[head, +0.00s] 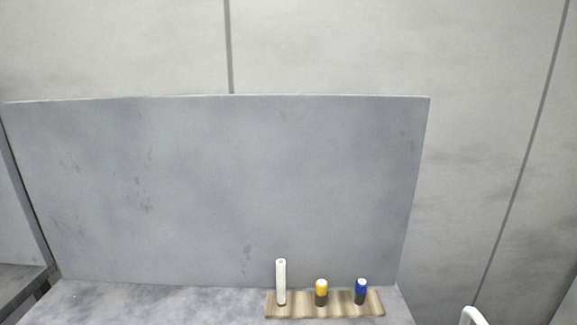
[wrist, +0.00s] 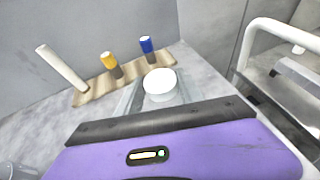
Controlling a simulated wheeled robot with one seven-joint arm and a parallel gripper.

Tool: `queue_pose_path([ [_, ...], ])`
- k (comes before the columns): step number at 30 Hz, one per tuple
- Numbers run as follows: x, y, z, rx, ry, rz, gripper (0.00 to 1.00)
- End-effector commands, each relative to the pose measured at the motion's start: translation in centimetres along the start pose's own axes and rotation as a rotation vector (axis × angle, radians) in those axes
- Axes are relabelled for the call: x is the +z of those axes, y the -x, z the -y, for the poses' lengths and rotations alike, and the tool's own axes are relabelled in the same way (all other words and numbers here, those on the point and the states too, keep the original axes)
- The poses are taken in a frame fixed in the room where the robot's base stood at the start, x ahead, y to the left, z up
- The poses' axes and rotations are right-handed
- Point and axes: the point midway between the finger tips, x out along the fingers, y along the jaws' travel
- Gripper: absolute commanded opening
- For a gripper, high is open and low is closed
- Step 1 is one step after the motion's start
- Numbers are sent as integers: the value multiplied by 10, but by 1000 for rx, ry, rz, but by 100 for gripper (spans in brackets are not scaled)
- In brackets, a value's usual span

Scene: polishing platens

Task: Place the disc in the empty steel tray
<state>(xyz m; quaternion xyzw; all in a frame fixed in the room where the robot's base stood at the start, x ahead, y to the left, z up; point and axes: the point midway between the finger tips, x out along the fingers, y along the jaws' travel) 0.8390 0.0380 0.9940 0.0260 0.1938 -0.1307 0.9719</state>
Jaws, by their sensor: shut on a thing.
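My gripper (wrist: 157,98) shows only in the wrist view, with its purple body and dark bar across the bottom. It is shut on a round, white-topped piece, which I take to be the disc (wrist: 160,82). The disc is just beyond the dark bar, with grey parts on either side of it. Its underside is hidden, and I cannot tell how far it is above the grey surface behind it. The empty steel tray cannot be made out for certain in either view. The head view shows neither my gripper nor the disc.
A wooden strip (head: 325,311) holds a white rod (head: 281,282), a yellow-topped piece (head: 321,291) and a blue-topped piece (head: 361,290) on a grey bench (head: 160,302). A tall grey panel (head: 220,190) stands behind. A white rail (wrist: 283,27) is at right.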

Motion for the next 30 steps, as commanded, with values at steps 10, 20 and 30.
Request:
queue_pose_path([
  [10, -61, 0, 41, -23, -9, 1, 1],
  [20, -61, 0, 44, -27, -12, 2, 1],
  [30, -26, 8, 8, 19, 3, 5, 1],
])
